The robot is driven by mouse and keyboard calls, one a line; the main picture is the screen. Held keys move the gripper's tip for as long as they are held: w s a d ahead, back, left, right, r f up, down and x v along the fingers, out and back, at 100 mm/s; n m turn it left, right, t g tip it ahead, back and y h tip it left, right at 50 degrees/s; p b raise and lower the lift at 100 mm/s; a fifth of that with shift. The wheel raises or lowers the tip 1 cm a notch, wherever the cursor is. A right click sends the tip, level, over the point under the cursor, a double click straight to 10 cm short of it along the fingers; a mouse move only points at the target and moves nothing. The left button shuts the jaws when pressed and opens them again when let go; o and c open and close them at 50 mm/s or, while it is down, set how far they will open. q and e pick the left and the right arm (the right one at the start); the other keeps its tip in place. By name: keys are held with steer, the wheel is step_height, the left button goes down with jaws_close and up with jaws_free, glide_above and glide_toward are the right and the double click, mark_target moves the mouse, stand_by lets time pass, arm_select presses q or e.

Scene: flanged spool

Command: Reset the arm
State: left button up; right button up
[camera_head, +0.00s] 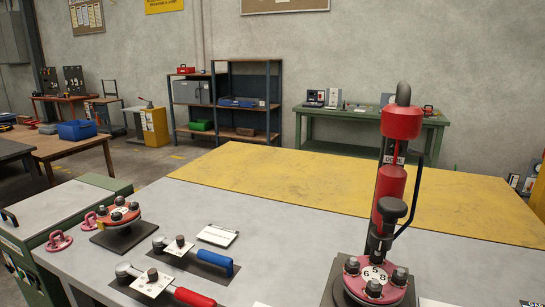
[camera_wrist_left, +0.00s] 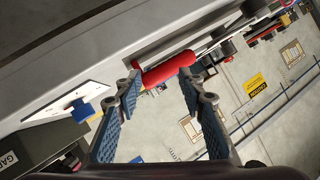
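Neither gripper shows in the head view. In the left wrist view my left gripper (camera_wrist_left: 161,78) is open, with its two blue ridged fingers spread apart. A red handle (camera_wrist_left: 166,70) lies across the view at the fingertips; I cannot tell whether they touch it. In the head view a red-handled tool (camera_head: 194,298) lies at the near bench edge, partly cut off. A blue-handled tool (camera_head: 217,262) lies behind it. A red flanged spool (camera_head: 120,213) stands on a dark plate at the left. My right gripper is not seen.
A tall red and black press-like device (camera_head: 388,200) stands at the right over a red numbered flange (camera_head: 376,274). A white card (camera_head: 217,235) lies mid-bench. The yellow bench area (camera_head: 330,185) behind is clear.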

arm_select(q)
steer(key=s+a+f+n+g, duration=0.15)
steer(key=s+f+g, duration=0.35)
steer(key=s+f, duration=0.5)
steer(key=s+f+n+g, duration=0.3)
steer(key=s+f+g, duration=0.2)
steer(key=s, duration=0.8)
step_height(320, 180, down, 26)
steer(key=s+g, duration=0.1)
steer(key=s, duration=0.2)
steer(key=s+a+f+g, duration=0.1)
steer(key=s+a+f, duration=0.1)
steer(key=s+f, duration=1.5)
steer(key=shift+a+m, duration=0.35)
steer(key=shift+a, duration=0.05)
